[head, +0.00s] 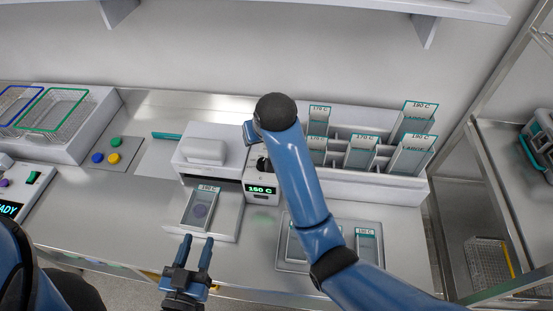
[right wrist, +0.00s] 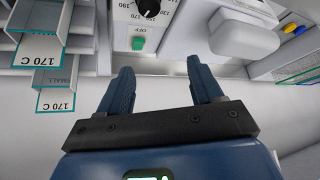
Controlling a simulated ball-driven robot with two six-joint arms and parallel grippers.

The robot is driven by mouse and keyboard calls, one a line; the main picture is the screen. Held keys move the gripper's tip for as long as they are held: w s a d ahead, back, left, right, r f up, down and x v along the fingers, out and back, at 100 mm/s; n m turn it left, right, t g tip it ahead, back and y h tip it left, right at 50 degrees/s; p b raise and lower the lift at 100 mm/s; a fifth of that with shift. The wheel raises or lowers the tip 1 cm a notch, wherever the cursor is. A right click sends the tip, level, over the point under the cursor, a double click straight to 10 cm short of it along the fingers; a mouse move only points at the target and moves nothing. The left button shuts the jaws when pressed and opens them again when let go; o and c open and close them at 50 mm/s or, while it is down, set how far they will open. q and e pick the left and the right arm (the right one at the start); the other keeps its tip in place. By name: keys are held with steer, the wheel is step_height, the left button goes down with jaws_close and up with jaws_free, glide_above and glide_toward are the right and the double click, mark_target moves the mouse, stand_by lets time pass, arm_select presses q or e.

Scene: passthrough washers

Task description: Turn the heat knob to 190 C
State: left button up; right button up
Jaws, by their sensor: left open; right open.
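The heat knob (right wrist: 148,6) is a black dial on a white panel at the top of the right wrist view, ringed by numbers. A green switch (right wrist: 138,43) marked OFF sits below it in that view. In the head view the knob (head: 263,164) is mostly covered by my right arm, above a green-lit display (head: 261,190) that seems to read 150 C; the small digits are hard to read. My right gripper (right wrist: 158,80) is open and empty, apart from the knob. My left gripper (head: 196,248) is open and empty in front of the sealer's tray.
The white sealer (head: 205,140) has a pouch on its tray (head: 226,222). A rack (head: 380,183) of pouches labelled with temperatures stands to the right. Another tray (head: 287,267) lies in front. Wire baskets (head: 60,110) and coloured buttons (head: 115,142) are at left.

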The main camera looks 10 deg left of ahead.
mark_target(263, 162)
steer(key=shift+g+h, duration=0.5)
steer(key=shift+g, duration=0.2)
steer(key=f, duration=0.4)
steer(key=f+p, duration=0.1)
steer(key=f, duration=0.2)
steer(key=w+f+p, duration=0.1)
steer(key=f, duration=0.3)
steer(key=shift+w+a+f, duration=0.1)
steer(key=shift+f, duration=0.2)
steer(key=shift+c, duration=0.4)
steer(key=c, duration=0.9)
